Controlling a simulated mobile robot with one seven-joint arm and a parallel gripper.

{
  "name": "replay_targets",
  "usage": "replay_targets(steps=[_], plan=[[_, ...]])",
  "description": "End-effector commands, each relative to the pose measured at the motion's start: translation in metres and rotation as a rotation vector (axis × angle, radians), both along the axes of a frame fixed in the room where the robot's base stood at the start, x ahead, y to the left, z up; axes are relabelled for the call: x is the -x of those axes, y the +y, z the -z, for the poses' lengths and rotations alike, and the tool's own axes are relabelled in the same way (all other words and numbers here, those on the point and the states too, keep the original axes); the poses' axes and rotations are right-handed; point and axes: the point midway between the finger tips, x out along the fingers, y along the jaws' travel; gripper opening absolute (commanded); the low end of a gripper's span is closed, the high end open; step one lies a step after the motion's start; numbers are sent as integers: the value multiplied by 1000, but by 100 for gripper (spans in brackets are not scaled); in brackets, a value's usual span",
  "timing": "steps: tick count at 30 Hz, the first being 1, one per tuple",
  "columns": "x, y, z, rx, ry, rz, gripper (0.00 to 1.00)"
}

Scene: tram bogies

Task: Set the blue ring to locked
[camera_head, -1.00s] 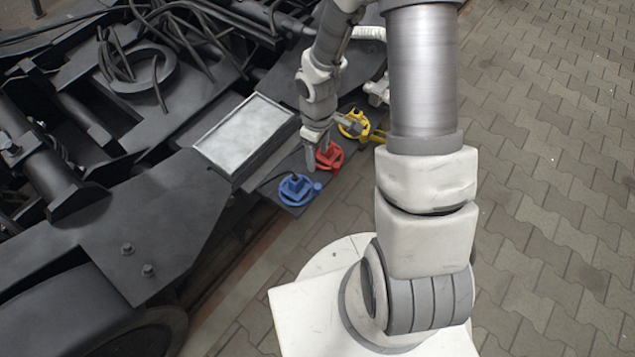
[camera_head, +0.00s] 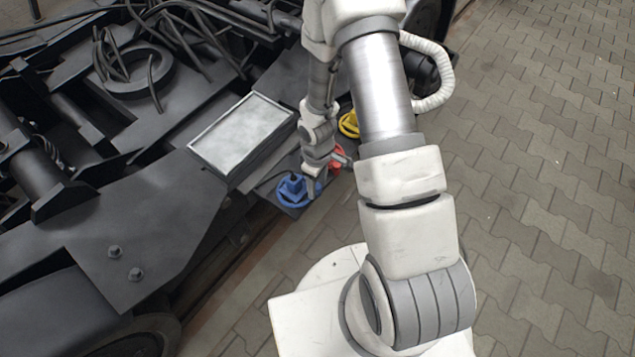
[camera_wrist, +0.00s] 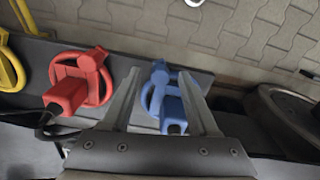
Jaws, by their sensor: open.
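The blue ring (camera_head: 294,203) sits around a blue plug at the near end of a dark shelf on the bogie. In the wrist view the blue ring (camera_wrist: 148,93) shows between my gripper's two fingers, with a blue knob at its top and the blue plug below. My gripper (camera_wrist: 160,80) is open, its fingers on either side of the blue fitting; I cannot tell whether they touch it. In the head view my gripper (camera_head: 313,182) is just right of the blue ring and partly hides the red fitting.
A red ring with plug (camera_wrist: 82,82) stands left of the blue one in the wrist view, close to my left finger. A yellow ring (camera_wrist: 10,62) is farther left. A pale flat panel (camera_head: 242,135) lies beside the shelf. Paving (camera_head: 540,150) is open to the right.

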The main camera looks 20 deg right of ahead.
Motion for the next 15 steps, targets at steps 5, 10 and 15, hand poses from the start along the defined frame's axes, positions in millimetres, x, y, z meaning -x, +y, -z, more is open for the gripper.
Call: replay_targets(steps=[5,10,15], plan=[[0,0,0,0,0,0,49],[0,0,0,0,0,0,19],[0,0,0,0,0,0,0]])
